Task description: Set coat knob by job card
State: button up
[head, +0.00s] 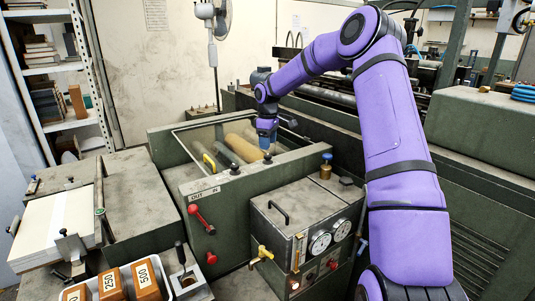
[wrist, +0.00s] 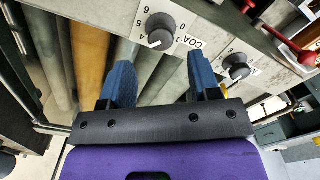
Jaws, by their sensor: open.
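The coat knob (wrist: 160,28), dark grey and round, sits on a white dial plate reading "COA", the label's end hidden by a finger. A pale mark shows at its lower edge; I cannot tell its exact setting. It also shows in the head view (head: 268,158) on the green machine's front rail. My gripper (head: 267,138) points down above this knob, empty. In the wrist view its blue fingers (wrist: 158,62) are spread apart, and the knob lies just beyond them, untouched. A second knob (wrist: 237,68) is to the right, its label mostly hidden. No readable job card shows.
Rollers (head: 240,147) lie in the open trough behind the rail. A red lever (head: 202,218) is on the machine's front. A gauge box (head: 305,225) with a handle and brass valves stands right of it. Numbered wooden blocks (head: 112,286) sit at the lower left.

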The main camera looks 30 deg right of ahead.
aim_at(268, 155)
jog(key=shift+f, duration=2.55)
jog(key=c, duration=0.9)
jog(key=shift+m, duration=0.4)
jog(key=m, duration=0.3)
jog(key=shift+m, duration=2)
